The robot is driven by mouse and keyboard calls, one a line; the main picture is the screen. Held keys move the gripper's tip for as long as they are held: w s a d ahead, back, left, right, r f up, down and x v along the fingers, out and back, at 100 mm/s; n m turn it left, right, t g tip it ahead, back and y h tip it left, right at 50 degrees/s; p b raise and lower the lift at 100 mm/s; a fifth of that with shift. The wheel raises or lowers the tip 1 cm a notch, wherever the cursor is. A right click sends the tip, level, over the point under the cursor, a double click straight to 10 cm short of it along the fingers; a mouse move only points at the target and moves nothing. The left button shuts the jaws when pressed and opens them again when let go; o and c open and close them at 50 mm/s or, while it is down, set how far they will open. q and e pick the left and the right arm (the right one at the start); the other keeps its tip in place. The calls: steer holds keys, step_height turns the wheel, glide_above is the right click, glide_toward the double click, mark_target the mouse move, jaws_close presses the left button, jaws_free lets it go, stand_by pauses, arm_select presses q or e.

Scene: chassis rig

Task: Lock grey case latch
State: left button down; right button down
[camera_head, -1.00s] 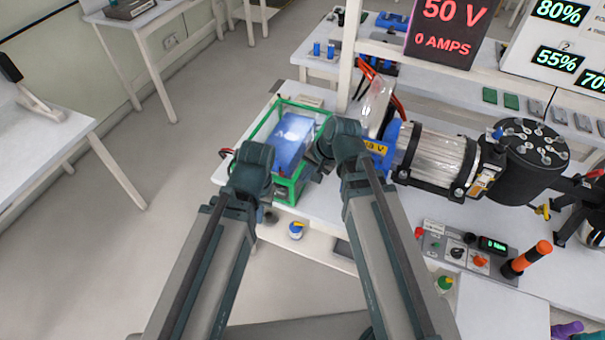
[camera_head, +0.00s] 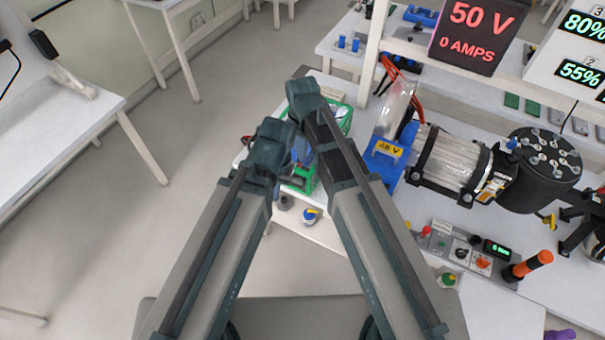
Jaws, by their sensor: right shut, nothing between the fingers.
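A clear case with a green frame (camera_head: 345,120) stands on the left end of the white bench, with something blue (camera_head: 304,153) showing inside it. My arms cover much of it. I cannot make out a grey latch; it may be hidden behind my arms. My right gripper (camera_head: 302,90) is shut and empty, over the back left part of the case. My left gripper (camera_head: 272,142) is in front of the case's left side. Its fingers are hidden behind its wrist, so its opening does not show. I cannot tell whether either gripper touches the case.
A blue-ended motor unit (camera_head: 445,158) and a black cylinder (camera_head: 540,170) stand to the right of the case. A control box (camera_head: 462,247) sits at the bench front. A red-lettered sign (camera_head: 475,35) hangs above.

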mark_target(302, 179)
steer(key=shift+f, duration=0.1)
stand_by(0.3)
step_height(302, 179, down, 14)
steer(key=b, duration=1.4)
